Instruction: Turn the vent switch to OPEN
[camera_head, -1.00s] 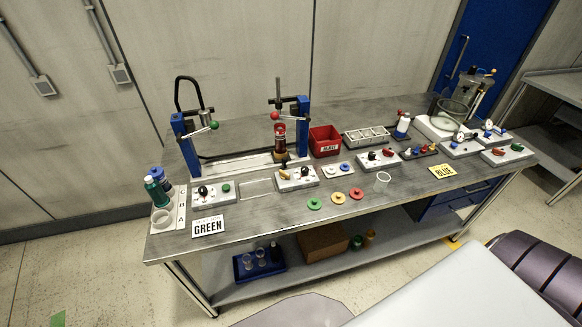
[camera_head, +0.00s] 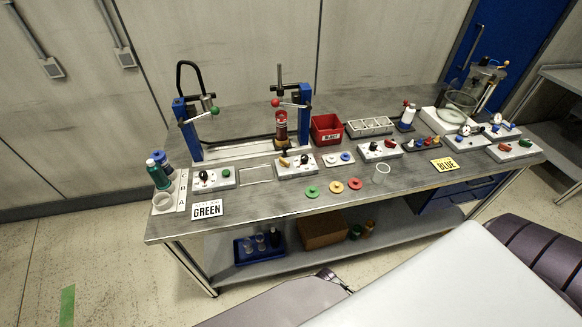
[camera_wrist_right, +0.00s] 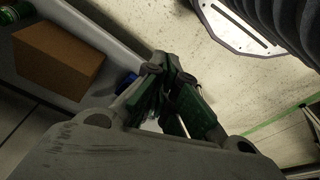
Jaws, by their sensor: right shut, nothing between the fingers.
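Several white switch boxes stand along the bench. The left box (camera_head: 214,181) has a black knob and a green button, the middle box (camera_head: 297,167) a black and an orange knob. Another box (camera_head: 379,151) has a black and a red knob, and the far right box (camera_head: 514,150) a red and a green one. Their markings are too small to read, so I cannot tell which is the vent switch. My right gripper (camera_wrist_right: 170,85) is shut and empty in the right wrist view, away from the boxes. My left gripper is not in view.
A brown box (camera_head: 322,232) and blue tray (camera_head: 258,248) are on the lower shelf.

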